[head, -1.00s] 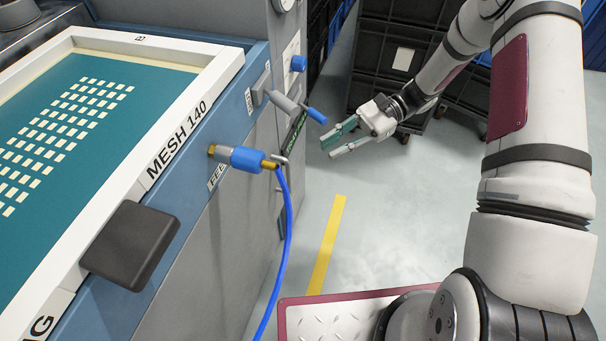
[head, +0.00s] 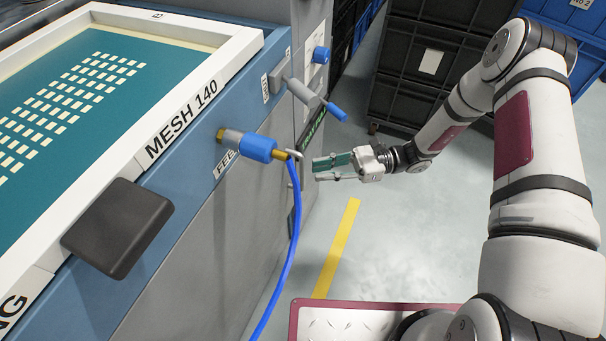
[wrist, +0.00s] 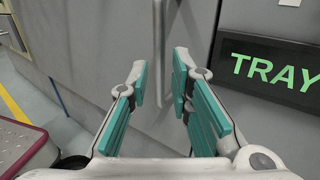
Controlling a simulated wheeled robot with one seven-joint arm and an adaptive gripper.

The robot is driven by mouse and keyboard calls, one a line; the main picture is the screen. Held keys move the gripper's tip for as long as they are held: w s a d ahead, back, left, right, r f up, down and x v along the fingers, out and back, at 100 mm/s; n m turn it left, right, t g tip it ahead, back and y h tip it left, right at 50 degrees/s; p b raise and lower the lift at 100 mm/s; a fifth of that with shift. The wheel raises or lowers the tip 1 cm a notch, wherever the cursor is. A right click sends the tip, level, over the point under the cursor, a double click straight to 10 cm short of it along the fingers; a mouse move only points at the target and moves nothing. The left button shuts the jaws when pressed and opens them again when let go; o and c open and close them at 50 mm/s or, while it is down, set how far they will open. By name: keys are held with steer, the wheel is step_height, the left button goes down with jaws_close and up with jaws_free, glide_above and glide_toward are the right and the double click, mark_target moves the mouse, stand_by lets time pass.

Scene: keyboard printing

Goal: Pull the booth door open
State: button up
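The booth door appears as a grey panel (wrist: 100,40) on the machine's side in the wrist view. A slim pale vertical bar handle (wrist: 159,45) stands on it, ahead of my fingers. My gripper (wrist: 160,72) is open, with teal pads, and the bar lies between the fingertips in the picture. I cannot tell whether the bar is within their reach in depth. In the head view my gripper (head: 314,169) points left at the machine's side, close to the handle (head: 293,172). The door looks shut.
A green-lettered TRAY sign (wrist: 272,66) is right of the handle. A blue hose (head: 292,235) hangs from a fitting (head: 258,149) near my gripper. A blue-tipped lever (head: 337,111) sticks out above. Dark crates (head: 420,70) stand behind; the floor (head: 385,240) is clear.

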mark_target(303, 173)
steer(key=shift+b+x, duration=0.55)
steer(key=shift+x, duration=2.25)
steer(key=shift+c, duration=0.6)
jaws_close()
